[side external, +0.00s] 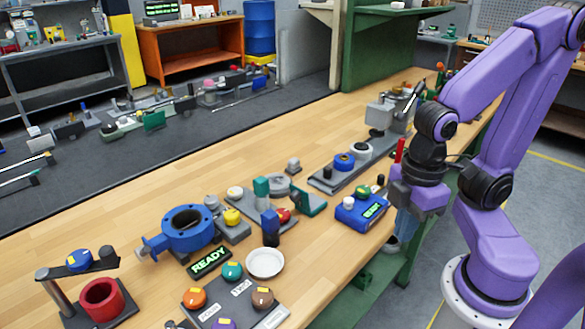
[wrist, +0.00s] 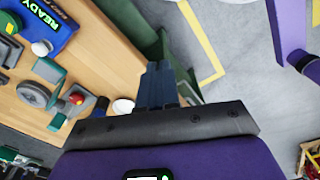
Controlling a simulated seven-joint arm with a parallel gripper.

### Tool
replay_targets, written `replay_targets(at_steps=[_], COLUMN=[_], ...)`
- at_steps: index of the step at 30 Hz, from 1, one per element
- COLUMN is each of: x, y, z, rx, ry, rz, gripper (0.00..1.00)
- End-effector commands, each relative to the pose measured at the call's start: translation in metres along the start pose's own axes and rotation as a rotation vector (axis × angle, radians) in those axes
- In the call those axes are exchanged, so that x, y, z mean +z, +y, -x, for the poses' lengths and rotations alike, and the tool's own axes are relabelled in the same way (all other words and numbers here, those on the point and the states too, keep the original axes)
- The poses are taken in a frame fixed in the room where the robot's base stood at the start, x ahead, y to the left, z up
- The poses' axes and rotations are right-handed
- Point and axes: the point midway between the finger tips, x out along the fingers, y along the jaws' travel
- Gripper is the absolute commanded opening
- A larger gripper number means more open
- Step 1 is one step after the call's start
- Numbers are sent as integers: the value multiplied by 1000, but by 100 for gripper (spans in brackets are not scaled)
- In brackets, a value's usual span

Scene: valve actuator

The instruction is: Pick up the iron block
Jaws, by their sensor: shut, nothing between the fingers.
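I cannot tell for sure which thing is the iron block.
The wooden table (side external: 130,205) is crowded with a blue flanged ring (side external: 187,230), a white dish (side external: 265,263), a red cup (side external: 101,298) and a button panel (side external: 238,300). Its left strip is clear. A green table frame (side external: 365,285) and grey floor lie below my gripper.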

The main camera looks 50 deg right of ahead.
Motion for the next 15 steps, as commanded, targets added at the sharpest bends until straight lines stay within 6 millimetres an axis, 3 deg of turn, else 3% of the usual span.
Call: replay_targets(at_steps=[1,4,5,15], x=[0,0,0,-4], y=[0,0,0,3], z=[0,0,0,1], rx=[0,0,0,7], ry=[0,0,0,-5], rz=[0,0,0,6], gripper=[20,52,57,57])
